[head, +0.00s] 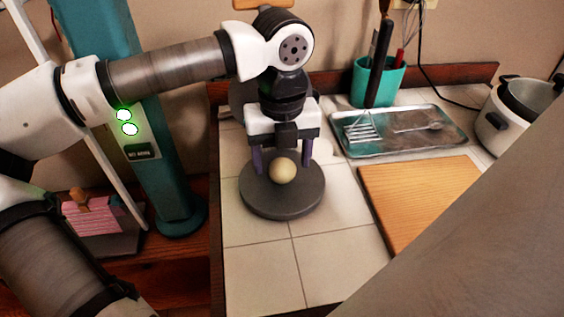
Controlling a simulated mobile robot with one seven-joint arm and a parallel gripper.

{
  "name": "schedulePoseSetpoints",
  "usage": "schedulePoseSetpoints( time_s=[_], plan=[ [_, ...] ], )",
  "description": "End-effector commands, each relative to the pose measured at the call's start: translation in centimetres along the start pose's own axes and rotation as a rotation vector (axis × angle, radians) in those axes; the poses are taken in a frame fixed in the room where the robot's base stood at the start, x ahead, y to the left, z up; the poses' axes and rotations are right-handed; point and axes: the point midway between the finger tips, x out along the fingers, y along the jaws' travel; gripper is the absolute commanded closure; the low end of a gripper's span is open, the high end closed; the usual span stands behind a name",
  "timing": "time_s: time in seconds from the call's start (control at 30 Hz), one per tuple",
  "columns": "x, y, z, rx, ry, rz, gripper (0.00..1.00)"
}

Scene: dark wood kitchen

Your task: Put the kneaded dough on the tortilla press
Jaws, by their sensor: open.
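The kneaded dough is a pale round ball (283,170) on the dark grey round plate of the tortilla press (272,203), near its middle. The rounded dark grey part of the press stands upright behind, mostly hidden by my arm. My gripper (282,162) points down over the plate, with one finger on each side of the ball and a gap visible to each. It is open. Whether the fingertips touch the plate cannot be told.
A wooden board (415,195) lies to the right on the white tiled counter. Behind it are a metal tray (445,147) with utensils, a teal utensil holder (377,82) and a white rice cooker (497,118). Bare tiles (265,275) lie in front of the press.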

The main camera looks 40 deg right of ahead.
Motion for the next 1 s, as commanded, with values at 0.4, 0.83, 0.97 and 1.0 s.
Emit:
schedulePoseSetpoints(
  time_s=[0.4,0.83,0.97,1.0],
  plan=[
    [-8.5,0.0,0.0,-0.001,-0.003,0.001,0.34],
    [-10.2,0.0,0.0,0.002,0.0,-0.001,0.34],
    [-10.4,-0.8,-0.6,0.047,0.006,-0.066,0.34],
    [-10.6,-1.4,-1.0,0.079,0.007,-0.116,0.34]
  ],
)
